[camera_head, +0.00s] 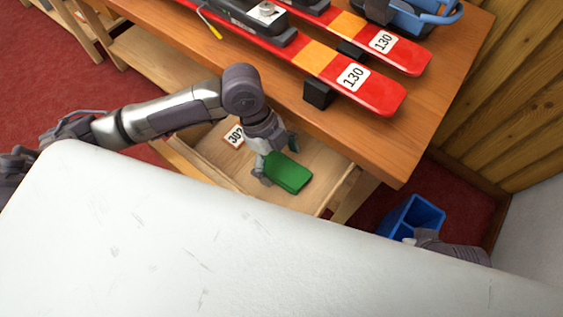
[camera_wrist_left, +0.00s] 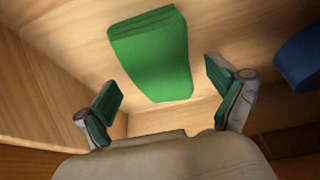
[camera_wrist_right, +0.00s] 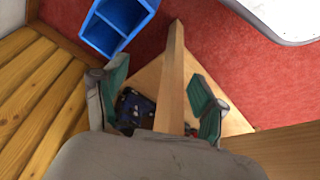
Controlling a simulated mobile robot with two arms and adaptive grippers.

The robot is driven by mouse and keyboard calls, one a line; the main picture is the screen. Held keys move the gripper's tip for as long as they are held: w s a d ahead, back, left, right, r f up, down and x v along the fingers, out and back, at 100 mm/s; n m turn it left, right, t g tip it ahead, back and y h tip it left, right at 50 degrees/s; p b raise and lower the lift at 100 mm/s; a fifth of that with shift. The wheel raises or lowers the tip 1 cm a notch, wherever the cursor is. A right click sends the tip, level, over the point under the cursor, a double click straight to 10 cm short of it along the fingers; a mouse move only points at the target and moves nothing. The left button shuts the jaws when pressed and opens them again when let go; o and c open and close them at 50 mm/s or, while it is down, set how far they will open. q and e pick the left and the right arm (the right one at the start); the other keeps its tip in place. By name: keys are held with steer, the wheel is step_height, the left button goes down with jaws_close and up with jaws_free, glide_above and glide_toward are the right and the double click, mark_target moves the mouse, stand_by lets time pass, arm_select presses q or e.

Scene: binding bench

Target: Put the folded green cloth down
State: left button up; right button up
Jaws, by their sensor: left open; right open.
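The folded green cloth (camera_head: 289,174) lies in the open wooden drawer (camera_head: 207,161) under the bench top. In the left wrist view the cloth (camera_wrist_left: 155,55) lies flat-looking on the drawer's pale floor, its layered edge toward the top. My left gripper (camera_head: 277,158) is inside the drawer at the cloth, with its fingers spread. In the left wrist view the fingers (camera_wrist_left: 162,90) stand apart on either side, and neither visibly grips the cloth. My right gripper (camera_wrist_right: 158,88) is open and empty beside the bench; the head view shows only part of that arm.
Red skis (camera_head: 335,72) with 130 labels lie on the bench top (camera_head: 400,147) above the drawer. A label reading 302 (camera_head: 235,136) is at the drawer. A blue bin (camera_head: 412,214) stands on the red carpet near the wooden wall. A wooden post (camera_wrist_right: 171,80) rises between my right fingers.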

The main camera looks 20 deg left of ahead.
arm_select(q)
steer(key=v, duration=0.2)
steer(key=shift+r+p, duration=0.3)
steer(key=shift+p, duration=0.1)
steer(key=a, duration=0.2)
steer(key=w+a, duration=0.1)
steer(key=a, duration=0.1)
steer(key=shift+w+f, duration=0.15)
steer(key=shift+w, duration=0.05)
steer(key=w+a, duration=0.1)
steer(key=a, duration=0.3)
steer(key=w+a+p, duration=0.1)
steer(key=a, duration=0.2)
steer(key=shift+w+a+f, duration=0.1)
steer(key=shift+w+a, duration=0.05)
steer(key=shift+w, duration=0.2)
arm_select(e)
steer(key=shift+w+a+f, duration=0.1)
steer(key=shift+w+f, duration=0.4)
steer(key=shift+f, duration=0.25)
